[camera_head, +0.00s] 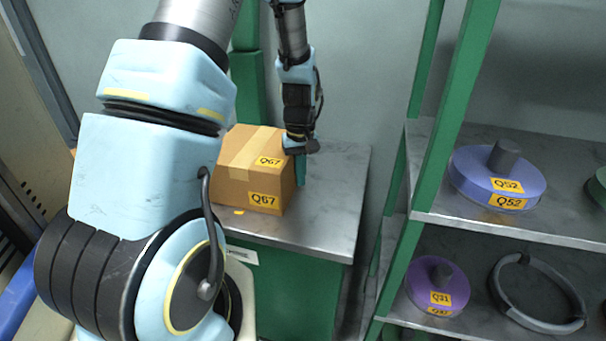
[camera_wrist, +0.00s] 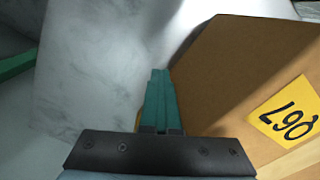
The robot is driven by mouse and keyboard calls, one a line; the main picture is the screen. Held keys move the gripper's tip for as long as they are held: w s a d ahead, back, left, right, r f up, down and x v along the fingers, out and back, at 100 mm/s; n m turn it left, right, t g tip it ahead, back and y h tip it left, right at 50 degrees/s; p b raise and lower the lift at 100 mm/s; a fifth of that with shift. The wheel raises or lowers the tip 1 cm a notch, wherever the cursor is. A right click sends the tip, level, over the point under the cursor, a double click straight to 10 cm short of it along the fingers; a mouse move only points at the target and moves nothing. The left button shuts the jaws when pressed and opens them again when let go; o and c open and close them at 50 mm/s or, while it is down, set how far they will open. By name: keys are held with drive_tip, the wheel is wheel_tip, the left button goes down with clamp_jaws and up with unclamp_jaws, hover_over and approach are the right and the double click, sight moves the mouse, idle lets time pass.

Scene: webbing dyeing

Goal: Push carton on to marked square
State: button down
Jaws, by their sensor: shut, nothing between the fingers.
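The brown cardboard carton (camera_head: 236,181) stands upright on the grey metal top of a green cabinet, with yellow Q67 labels on its top and front. My gripper (camera_head: 301,180) is shut and empty, pointing down close beside the carton's right side. In the wrist view the teal fingers (camera_wrist: 158,100) are together, and the carton (camera_wrist: 245,75) lies just to their right; whether they touch it I cannot tell. A small yellow-orange patch (camera_head: 239,211) shows on the cabinet top at the carton's front edge, perhaps part of the marked square. My arm hides the carton's left side.
The cabinet top (camera_head: 340,185) is bare to the right of the carton. A green-framed shelf (camera_head: 460,217) stands to the right, holding a blue spool labelled Q52 (camera_head: 480,185), a purple spool (camera_head: 420,285) and a dark ring (camera_head: 497,290). A wall is behind.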

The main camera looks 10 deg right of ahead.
drive_tip(key=shift+w+a, duration=0.8)
drive_tip(key=shift+a, duration=0.9)
drive_tip(key=shift+w+a, duration=0.75)
drive_tip(key=shift+a, duration=0.95)
drive_tip(key=shift+w+a, duration=0.8)
drive_tip(key=shift+a, duration=0.9)
drive_tip(key=shift+s+d+p, duration=0.25)
drive_tip(key=shift+s+d, duration=0.1)
drive_tip(key=shift+d, duration=0.4)
drive_tip(key=shift+s+d+p, duration=0.25)
drive_tip(key=shift+s+d, duration=0.05)
drive_tip(key=shift+d, duration=0.4)
wheel_tip(320, 180, up, 16)
drive_tip(key=p, duration=1.2)
drive_tip(key=shift+r, duration=0.1)
drive_tip(key=s+a+r+m, duration=0.1)
drive_tip(key=s+a+r, duration=0.3)
drive_tip(key=s, duration=0.3)
drive_tip(key=s+a+r+m+t, duration=0.1)
drive_tip(key=s+a+r, duration=0.4)
drive_tip(key=s, duration=0.2)
drive_tip(key=shift+r+t, duration=0.3)
drive_tip(key=shift+r, duration=0.1)
drive_tip(key=c, duration=1.5)
unclamp_jaws()
drive_tip(key=shift+w+a, duration=0.1)
